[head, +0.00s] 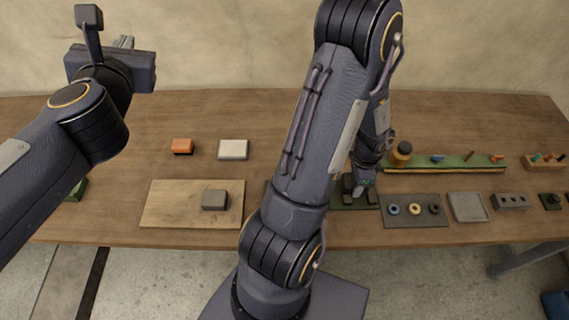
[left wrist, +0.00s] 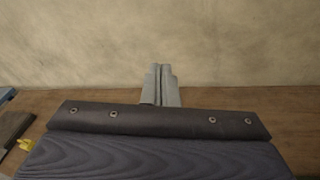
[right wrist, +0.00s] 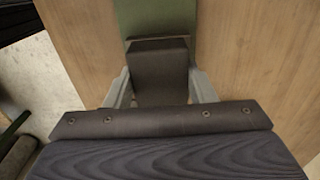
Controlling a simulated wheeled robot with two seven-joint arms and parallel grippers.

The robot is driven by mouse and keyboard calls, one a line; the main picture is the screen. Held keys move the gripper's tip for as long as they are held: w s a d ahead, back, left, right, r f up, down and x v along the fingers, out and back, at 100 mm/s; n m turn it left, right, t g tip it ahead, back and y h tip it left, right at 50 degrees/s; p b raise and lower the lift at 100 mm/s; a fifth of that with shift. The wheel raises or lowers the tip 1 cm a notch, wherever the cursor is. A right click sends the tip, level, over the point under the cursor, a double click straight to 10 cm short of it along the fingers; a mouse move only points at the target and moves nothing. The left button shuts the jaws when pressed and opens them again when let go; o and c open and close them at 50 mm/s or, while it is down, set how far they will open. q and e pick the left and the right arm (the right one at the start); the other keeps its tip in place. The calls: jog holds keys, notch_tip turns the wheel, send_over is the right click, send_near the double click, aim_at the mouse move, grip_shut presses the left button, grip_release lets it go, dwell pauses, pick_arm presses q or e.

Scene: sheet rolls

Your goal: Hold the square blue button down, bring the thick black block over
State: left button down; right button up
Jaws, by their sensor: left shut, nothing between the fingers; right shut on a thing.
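My right gripper (right wrist: 160,88) is shut on a thick black block (right wrist: 160,62), with one finger on each side of it. The block is over or on a narrow green board (right wrist: 160,15); I cannot tell whether it touches. In the head view the right gripper (head: 363,184) is low over the green board (head: 342,204), partly hidden by my right arm. My left gripper (head: 125,42) is raised high at the left, away from the table. In the left wrist view its fingers (left wrist: 161,85) are shut and empty. I cannot make out a square blue button; my right arm hides part of the table.
A wooden board (head: 160,205) holds a grey-brown block (head: 214,200). An orange block (head: 182,147) and a white block (head: 233,150) lie behind it. Right of my right gripper are a plate with rings (head: 415,222), a grey tray (head: 467,207) and a long green rail (head: 450,162).

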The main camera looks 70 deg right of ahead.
pick_arm(q)
jog(key=s+d+f+n+g+y, duration=0.1)
jog(key=s+d+f+n+y, duration=0.1)
jog(key=s+d+f+n, duration=0.45)
jog(key=s+d+f+n+g+y, duration=0.2)
jog(key=s+d+f, duration=0.15)
jog(key=f, duration=0.55)
jog(key=s+f+n+g+y, duration=0.1)
jog(key=s+f+n+y, duration=0.1)
jog(key=s+f, duration=0.2)
jog(key=s+f+n+g+y, duration=0.1)
jog(key=s+f+y, duration=0.1)
jog(key=s+f, duration=0.3)
jog(key=s+f+n+g+y, duration=0.2)
jog(key=s+f, duration=0.2)
jog(key=f, duration=0.7)
jog(key=shift+s+n+y, duration=0.3)
jog(key=shift+s+n, duration=0.05)
jog(key=shift+s, duration=0.05)
jog(key=shift+w+f, duration=0.1)
jog(key=shift+f, duration=1.55)
